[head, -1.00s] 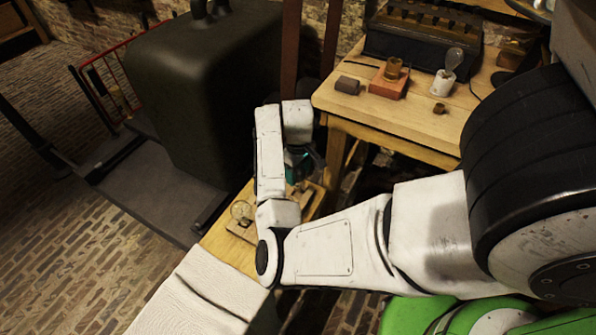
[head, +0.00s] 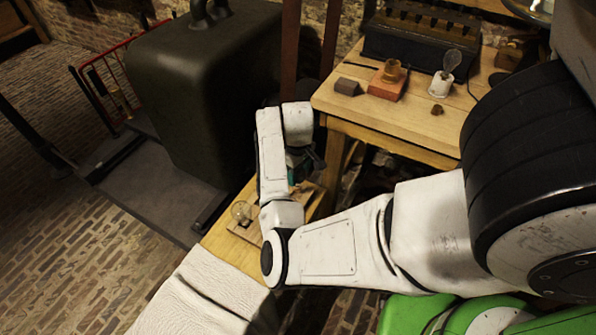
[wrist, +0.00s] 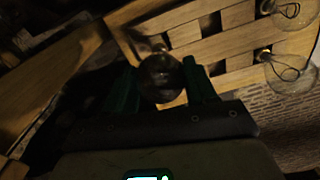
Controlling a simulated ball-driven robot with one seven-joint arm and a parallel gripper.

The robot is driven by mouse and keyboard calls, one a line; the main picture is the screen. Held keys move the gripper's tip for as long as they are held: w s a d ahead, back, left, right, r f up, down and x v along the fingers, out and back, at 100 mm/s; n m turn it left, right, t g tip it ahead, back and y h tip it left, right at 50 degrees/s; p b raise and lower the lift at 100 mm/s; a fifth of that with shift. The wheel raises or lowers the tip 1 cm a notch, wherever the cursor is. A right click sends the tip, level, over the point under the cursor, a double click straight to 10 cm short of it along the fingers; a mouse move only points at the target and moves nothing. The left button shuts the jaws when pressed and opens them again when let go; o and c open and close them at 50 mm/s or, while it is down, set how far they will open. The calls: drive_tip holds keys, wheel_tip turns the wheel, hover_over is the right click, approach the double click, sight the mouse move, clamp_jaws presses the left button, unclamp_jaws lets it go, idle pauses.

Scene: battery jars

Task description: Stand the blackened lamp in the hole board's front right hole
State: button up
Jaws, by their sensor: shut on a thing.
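In the wrist view, my gripper (wrist: 160,85) is shut on the blackened lamp (wrist: 162,76), a dark glass bulb between the two green fingers. The lamp is over or at the near edge of the wooden hole board (wrist: 190,24), which has several square holes. Whether the lamp's base is in a hole cannot be told. Two clear lamps (wrist: 285,70) stand at the right side of the board. In the head view, my arm hides most of the board (head: 309,201) and the lamp; one clear lamp (head: 241,211) shows at the board's left.
A higher wooden table (head: 400,130) stands behind, with a brick-red block (head: 388,85), a lamp in a white holder (head: 443,80) and a dark rack (head: 420,40). A large dark case (head: 205,95) stands left of my arm. A white cloth (head: 195,300) lies in front.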

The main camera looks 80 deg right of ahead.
drive_tip(key=shift+f, duration=1.65)
idle(0.9)
drive_tip(key=o, duration=1.2)
drive_tip(key=shift+o, duration=0.2)
drive_tip(key=shift+r, duration=0.1)
wheel_tip(320, 180, up, 11)
drive_tip(key=shift+f+p, duration=0.15)
drive_tip(key=shift+p, duration=1)
